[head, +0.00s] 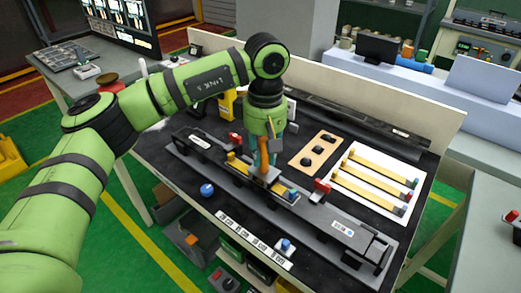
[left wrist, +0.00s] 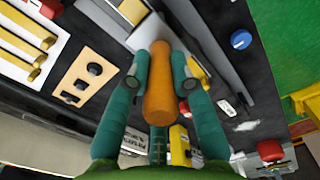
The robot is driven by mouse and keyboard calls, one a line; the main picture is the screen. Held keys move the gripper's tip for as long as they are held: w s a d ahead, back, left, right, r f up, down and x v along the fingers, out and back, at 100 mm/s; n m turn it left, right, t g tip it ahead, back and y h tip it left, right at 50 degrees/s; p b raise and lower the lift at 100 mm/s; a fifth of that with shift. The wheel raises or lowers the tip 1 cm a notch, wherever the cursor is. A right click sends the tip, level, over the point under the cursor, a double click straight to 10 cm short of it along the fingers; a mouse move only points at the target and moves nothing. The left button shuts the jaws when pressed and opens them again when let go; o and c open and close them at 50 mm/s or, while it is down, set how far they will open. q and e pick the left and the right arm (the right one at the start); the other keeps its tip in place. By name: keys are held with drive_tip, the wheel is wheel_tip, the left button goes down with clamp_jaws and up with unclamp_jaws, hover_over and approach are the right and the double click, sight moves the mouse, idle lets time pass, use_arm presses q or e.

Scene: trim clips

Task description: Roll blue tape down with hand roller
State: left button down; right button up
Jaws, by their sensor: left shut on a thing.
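My left gripper (head: 268,150) is shut on the hand roller. The roller's orange handle (left wrist: 160,90) stands between the teal fingers in the left wrist view. In the head view, the roller's lower end (head: 264,172) is at a yellow strip (head: 240,167) on the long grey fixture (head: 335,222). I cannot tell whether it touches the strip. A blue piece (head: 292,194) sits at the strip's right end. The roller hides the strip's middle. My right gripper is not in view.
Red clamps (head: 321,187) stand along the fixture. Behind it lie a tan board (head: 312,149) with black knobs and a white sheet (head: 385,165) with yellow strips. A blue knob (head: 207,190) is at the front. A yellow device (head: 227,104) stands behind.

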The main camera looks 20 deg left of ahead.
use_arm(q)
drive_tip(key=shift+s+d+f, duration=0.1)
drive_tip(key=shift+s+d, duration=0.25)
drive_tip(key=shift+d, duration=0.4)
drive_tip(key=shift+s+d+f, duration=0.1)
drive_tip(key=shift+s+d, duration=0.2)
drive_tip(key=shift+d, duration=0.45)
drive_tip(key=shift+w+r+p, duration=0.2)
drive_tip(key=shift+r+p, duration=0.4)
drive_tip(key=shift+r, duration=0.55)
wheel_tip(320, 180, up, 6)
drive_tip(key=p, duration=0.3)
